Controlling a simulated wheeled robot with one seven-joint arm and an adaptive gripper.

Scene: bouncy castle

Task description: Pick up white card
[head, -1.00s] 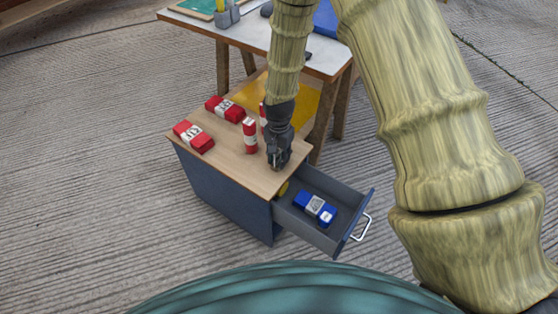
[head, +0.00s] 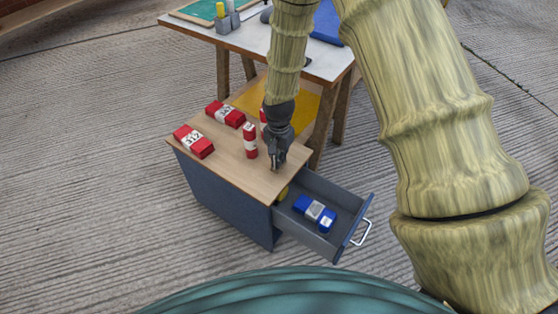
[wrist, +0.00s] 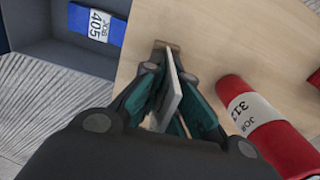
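The white card (wrist: 174,88) is a thin pale plate standing on edge between my fingers in the wrist view. My gripper (wrist: 170,74) has its teal-sided fingers drawn in on both faces of the card. A small tan block (wrist: 168,44) sits at the card's far end; whether they are joined I cannot tell. In the head view my gripper (head: 275,164) points down at the cabinet top (head: 232,172), near its right edge above the open drawer. The card cannot be made out clearly there.
A red upright pack (head: 249,142) stands just left of my gripper; its label shows in the wrist view (wrist: 252,112). Two red packs (head: 194,141) (head: 225,113) lie farther left. The open drawer (head: 338,243) holds a blue pack (head: 314,212). A desk (head: 190,24) stands behind.

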